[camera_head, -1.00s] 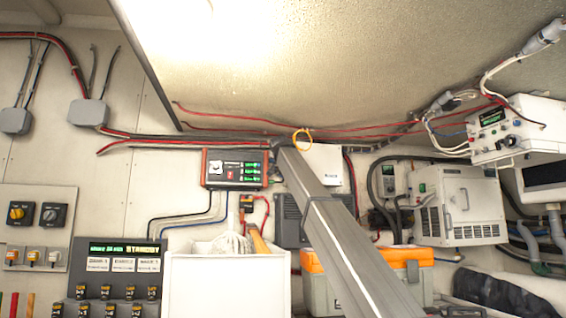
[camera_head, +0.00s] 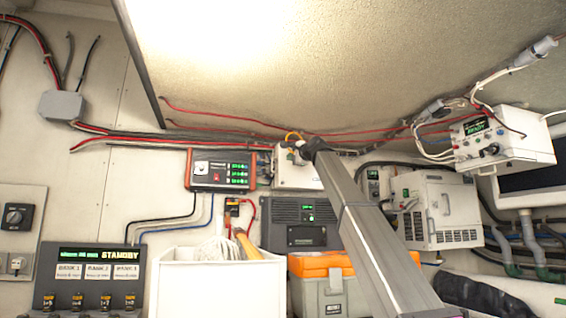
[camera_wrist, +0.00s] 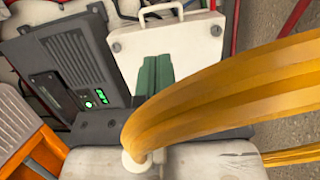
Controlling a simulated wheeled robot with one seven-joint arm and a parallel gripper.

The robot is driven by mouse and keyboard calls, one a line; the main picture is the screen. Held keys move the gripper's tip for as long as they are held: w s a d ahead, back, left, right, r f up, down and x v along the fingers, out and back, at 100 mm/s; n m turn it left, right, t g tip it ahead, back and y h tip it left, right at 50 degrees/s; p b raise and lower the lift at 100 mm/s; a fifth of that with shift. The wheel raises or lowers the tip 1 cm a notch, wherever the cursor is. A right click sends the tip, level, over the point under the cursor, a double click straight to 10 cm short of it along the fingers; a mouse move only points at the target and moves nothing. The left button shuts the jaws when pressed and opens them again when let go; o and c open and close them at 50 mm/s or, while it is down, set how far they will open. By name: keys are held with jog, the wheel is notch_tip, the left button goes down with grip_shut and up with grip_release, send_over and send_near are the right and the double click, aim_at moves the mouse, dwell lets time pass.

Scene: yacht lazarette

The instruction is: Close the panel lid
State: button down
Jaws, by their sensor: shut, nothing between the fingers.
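A cream-white box or panel (camera_head: 286,174) is on the back wall, partly hidden by my arm in the head view. In the wrist view a cream plate (camera_wrist: 198,42) with a handle on its top edge shows behind my gripper. I take this as the panel lid; I cannot tell how far open it stands. My gripper (camera_wrist: 155,62) shows as two dark green fingers side by side, shut and empty, in front of the plate's lower part. Contact is not clear. In the head view my fingers are hidden at the arm's far end.
A grey vented unit (camera_head: 290,212) is below the panel, and a red-ended controller (camera_head: 222,170) is to its left. Below are a white bin (camera_head: 205,285) and an orange-lidded case (camera_head: 312,264). Red and black cables (camera_head: 395,130) run along the wall.

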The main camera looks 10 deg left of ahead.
jog(key=x, duration=1.3)
jog(key=shift+w+a, duration=0.2)
jog(key=x, duration=0.3)
jog(key=shift+w+a+r, duration=0.15)
jog(key=shift+w+a, duration=0.1)
jog(key=shift+w, duration=0.1)
